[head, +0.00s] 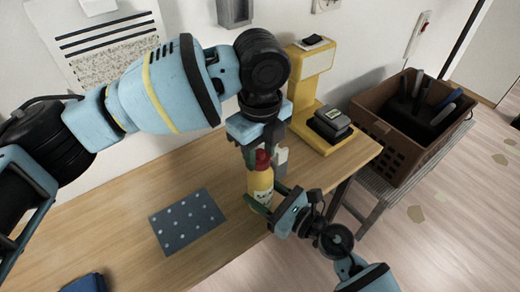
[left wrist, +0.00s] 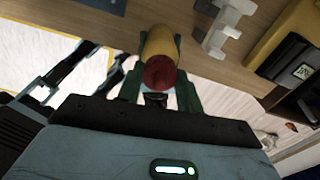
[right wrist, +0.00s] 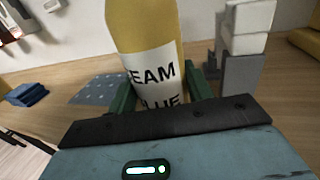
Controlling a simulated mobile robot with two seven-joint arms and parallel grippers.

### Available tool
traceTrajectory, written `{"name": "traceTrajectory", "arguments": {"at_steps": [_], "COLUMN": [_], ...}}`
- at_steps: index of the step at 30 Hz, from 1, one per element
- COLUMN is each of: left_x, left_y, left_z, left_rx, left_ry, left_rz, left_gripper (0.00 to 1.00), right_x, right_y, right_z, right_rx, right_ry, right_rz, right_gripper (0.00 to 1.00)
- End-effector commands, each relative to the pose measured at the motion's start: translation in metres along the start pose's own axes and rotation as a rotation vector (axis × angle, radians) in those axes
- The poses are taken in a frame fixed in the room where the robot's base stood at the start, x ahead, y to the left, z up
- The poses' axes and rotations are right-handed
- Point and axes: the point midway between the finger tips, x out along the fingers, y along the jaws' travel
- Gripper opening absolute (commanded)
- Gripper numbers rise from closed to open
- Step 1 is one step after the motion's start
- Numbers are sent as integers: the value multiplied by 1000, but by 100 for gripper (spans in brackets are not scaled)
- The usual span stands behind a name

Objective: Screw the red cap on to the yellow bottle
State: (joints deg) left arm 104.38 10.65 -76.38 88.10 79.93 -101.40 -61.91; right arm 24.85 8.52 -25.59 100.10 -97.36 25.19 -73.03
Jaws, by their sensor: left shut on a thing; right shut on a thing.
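The yellow bottle (head: 261,183) stands upright at the front edge of the wooden table, with a white label lettered in black that shows large in the right wrist view (right wrist: 150,75). The red cap (head: 263,160) sits at the bottle's top; whether it is threaded on cannot be told. My left gripper (head: 250,158) points down from above and is shut on the red cap, which also shows in the left wrist view (left wrist: 159,72) between the green fingers. My right gripper (head: 262,207) is shut around the bottle's lower body from the front right.
A blue dotted mat (head: 187,221) lies left of the bottle. A grey-white block (head: 280,160) stands close behind it. A yellow stand (head: 310,95) with a dark device (head: 331,122) is at the table's right end, beside a brown crate (head: 405,150). A blue cloth (head: 85,284) lies front left.

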Motion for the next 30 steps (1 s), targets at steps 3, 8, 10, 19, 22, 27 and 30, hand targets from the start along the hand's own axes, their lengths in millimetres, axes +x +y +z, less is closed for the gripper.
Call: {"name": "traceTrajectory", "arguments": {"at_steps": [3,8,10,19,22,27,30], "left_x": [0,0,0,0,0,0,0], "left_y": [0,-1,-1,-1,-1,-1,-1], "left_z": [0,-1,-1,-1,-1,-1,-2], "left_rx": [192,457,572,1068,1235,1497,1607], "left_ry": [1,1,0,0,0,-1,-1], "left_rz": [-2,-2,-3,-2,-2,-3,-3], "left_gripper": [15,15,15,15,15,15,15], "right_x": [0,0,0,0,0,0,0], "right_y": [0,0,0,0,0,0,0], "right_z": [0,0,0,0,0,0,0], "right_rx": [0,0,0,0,0,0,0], "right_ry": [1,1,1,1,1,1,1], "right_rz": [0,0,0,0,0,0,0], "right_gripper": [0,0,0,0,0,0,0]}}
